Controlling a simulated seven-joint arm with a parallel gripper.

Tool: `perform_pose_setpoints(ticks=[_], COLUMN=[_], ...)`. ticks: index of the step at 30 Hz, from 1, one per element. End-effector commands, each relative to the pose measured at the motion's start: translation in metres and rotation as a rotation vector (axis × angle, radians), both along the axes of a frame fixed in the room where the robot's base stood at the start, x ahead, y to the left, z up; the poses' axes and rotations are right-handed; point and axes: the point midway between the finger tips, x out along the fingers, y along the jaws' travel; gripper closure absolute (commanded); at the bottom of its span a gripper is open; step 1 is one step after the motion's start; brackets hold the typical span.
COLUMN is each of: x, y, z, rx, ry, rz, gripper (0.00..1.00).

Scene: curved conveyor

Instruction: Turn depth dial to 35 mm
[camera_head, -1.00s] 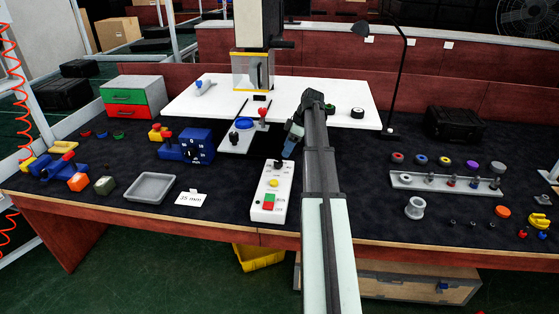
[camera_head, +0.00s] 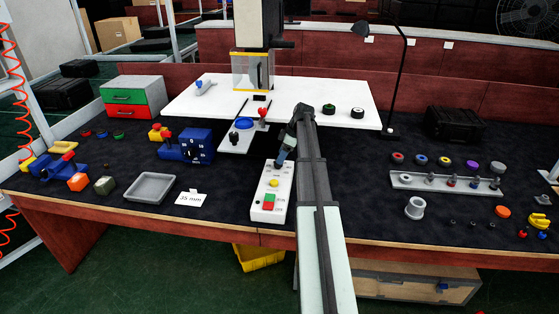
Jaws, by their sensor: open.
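The depth dial (camera_head: 195,146) is the dark round face with white marks on the blue block, left of centre on the bench. Its setting is too small to read. A white card (camera_head: 190,199) reading "35 mm" stands near the front edge. My gripper (camera_head: 279,164) is to the right of the dial, well apart from it, low over the far end of the white control box. Its fingers are small in view, and I see nothing held between them.
The white control box (camera_head: 264,199) has yellow, red and green buttons. A grey tray (camera_head: 150,188) lies left of the card. The machine column (camera_head: 252,70) stands behind on a white table (camera_head: 320,98).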

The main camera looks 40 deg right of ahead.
Motion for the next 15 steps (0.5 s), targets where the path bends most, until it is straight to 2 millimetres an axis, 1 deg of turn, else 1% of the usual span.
perform_pose_setpoints(ticks=[1,6,10,15], x=[0.002,0.006,0.008,0.009], y=[0.002,0.006,0.008,0.009], z=[-0.007,-0.023,-0.029,-0.031], rx=[0.001,0.000,0.000,-0.001], ry=[0.001,0.000,0.000,-0.001], rz=[0.000,-0.001,0.000,0.000], gripper=[0.35,0.35,0.35,0.35])
